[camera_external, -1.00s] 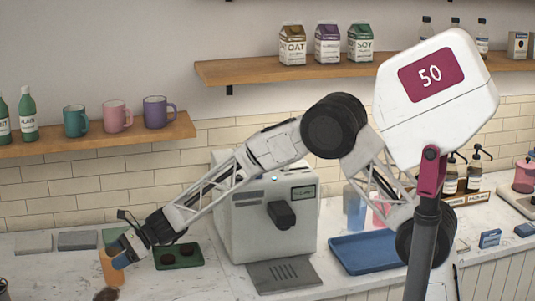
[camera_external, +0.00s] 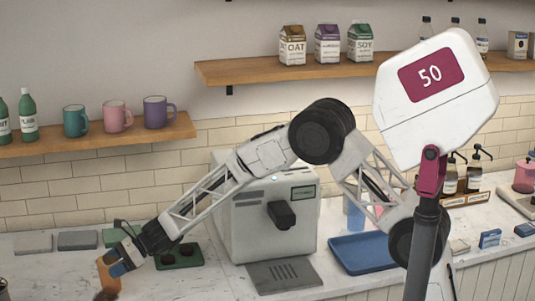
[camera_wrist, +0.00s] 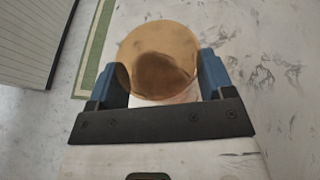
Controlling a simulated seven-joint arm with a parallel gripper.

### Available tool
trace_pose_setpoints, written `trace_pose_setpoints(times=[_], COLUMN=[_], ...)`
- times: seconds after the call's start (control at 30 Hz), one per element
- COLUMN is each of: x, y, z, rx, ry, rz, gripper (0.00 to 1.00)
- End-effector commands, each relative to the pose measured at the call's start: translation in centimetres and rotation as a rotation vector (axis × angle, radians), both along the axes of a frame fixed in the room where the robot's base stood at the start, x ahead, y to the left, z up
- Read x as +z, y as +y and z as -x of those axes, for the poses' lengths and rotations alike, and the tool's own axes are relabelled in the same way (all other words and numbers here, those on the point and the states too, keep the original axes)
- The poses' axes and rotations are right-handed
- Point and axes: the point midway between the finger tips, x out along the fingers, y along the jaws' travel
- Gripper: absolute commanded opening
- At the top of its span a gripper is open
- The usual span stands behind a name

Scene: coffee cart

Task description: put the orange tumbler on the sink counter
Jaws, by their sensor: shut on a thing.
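The orange tumbler (camera_external: 104,271) is at the lower left of the external view, tilted a little. My gripper (camera_external: 117,266) is shut on it. In the wrist view the tumbler (camera_wrist: 158,45) is a translucent amber round shape between the blue fingers of my gripper (camera_wrist: 158,85). Its lower part is hidden by the gripper's dark bar. A pale marbled counter (camera_external: 60,270) lies below and behind it. No sink basin shows, so I cannot tell which surface is the sink counter.
A dark green tray (camera_external: 193,262) with dark round things lies right of my gripper. A coffee machine (camera_external: 245,225) and a blue tray (camera_external: 350,255) stand farther right. A brown item (camera_external: 106,296) shows close below the tumbler. Grey flat blocks (camera_external: 77,240) lie behind.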

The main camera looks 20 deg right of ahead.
Motion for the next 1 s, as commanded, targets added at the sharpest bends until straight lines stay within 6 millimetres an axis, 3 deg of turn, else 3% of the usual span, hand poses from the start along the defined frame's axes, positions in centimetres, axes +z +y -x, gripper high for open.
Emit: trace_pose_setpoints(times=[0.5, 0.53, 0.67, 1.0], x=[-0.66, -0.66, -0.64, -0.44], y=[0.0, 0.0, 0.0, 0.0], z=[0.0, 0.0, 0.0, 0.0], rx=[0.0, 0.0, 0.0, 0.0], ry=[0.0, 0.0, 0.0, 0.0], rz=[0.0, 0.0, 0.0, 0.0], gripper=[0.45, 0.79, 0.99, 1.0])
